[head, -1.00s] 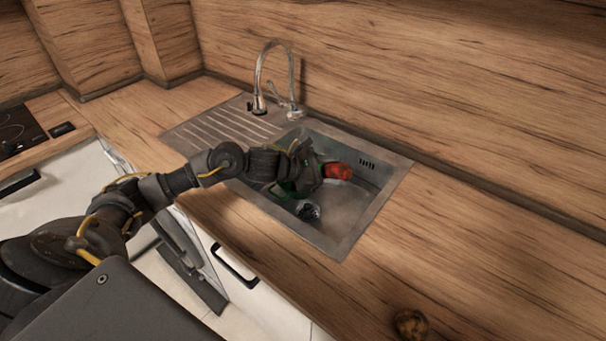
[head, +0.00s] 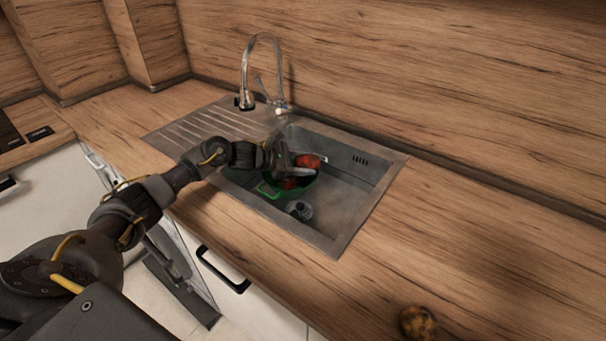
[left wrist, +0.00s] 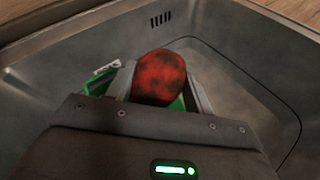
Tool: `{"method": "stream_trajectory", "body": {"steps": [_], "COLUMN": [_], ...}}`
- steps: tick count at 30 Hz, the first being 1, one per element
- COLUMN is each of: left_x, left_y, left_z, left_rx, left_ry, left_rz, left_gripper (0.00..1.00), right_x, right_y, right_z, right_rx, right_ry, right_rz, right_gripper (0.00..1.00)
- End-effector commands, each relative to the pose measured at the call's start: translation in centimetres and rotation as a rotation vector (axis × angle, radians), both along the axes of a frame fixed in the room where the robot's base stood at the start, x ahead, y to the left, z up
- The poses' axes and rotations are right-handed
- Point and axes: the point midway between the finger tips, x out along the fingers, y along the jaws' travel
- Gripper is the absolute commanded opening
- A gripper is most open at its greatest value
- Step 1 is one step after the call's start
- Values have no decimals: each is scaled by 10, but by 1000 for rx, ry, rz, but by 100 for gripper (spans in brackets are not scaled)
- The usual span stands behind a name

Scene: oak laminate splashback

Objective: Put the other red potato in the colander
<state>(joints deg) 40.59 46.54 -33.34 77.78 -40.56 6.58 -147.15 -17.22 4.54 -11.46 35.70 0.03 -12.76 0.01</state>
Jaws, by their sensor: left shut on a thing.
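My left gripper (head: 298,160) is shut on a red potato (head: 308,160) at the left part of the sink. The held potato also shows between the fingers in the left wrist view (left wrist: 159,78), red with dark patches. The green colander (head: 268,189) stands in the sink below the gripper, partly hidden by the gripper and potato. Another red thing (head: 290,183), likely a potato, shows in the colander under the held one. In the left wrist view, parts of the green colander (left wrist: 101,83) show behind and beside the fingers. My right gripper is not in view.
The steel sink (head: 345,198) has a drain fitting (head: 299,210) on its floor. A tall faucet (head: 262,70) stands behind it. A brown, round potato-like thing (head: 418,322) lies on the counter at front right. The counter right of the sink is mostly clear.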

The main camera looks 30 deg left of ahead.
Motion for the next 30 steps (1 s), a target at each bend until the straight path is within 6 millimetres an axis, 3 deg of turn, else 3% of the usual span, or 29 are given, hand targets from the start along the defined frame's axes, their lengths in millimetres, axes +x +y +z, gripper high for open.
{"method": "stream_trajectory", "body": {"steps": [9, 23, 24, 29, 30], "left_x": [3, 3, 3, 3, 3], "left_y": [3, 3, 3, 3, 3], "left_z": [-35, -40, -40, -39, -39], "left_rx": [-3, 0, 0, 0, 0], "left_ry": [1, -1, 0, 0, 0], "left_rz": [1, -1, 0, 0, 0], "left_gripper": [26, 26, 53, 74, 74], "right_x": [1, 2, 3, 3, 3], "right_y": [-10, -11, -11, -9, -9], "right_z": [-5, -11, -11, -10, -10], "right_rx": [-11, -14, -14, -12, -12], "right_ry": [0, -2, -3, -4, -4], "right_rz": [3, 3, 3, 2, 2], "right_gripper": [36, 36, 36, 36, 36]}}
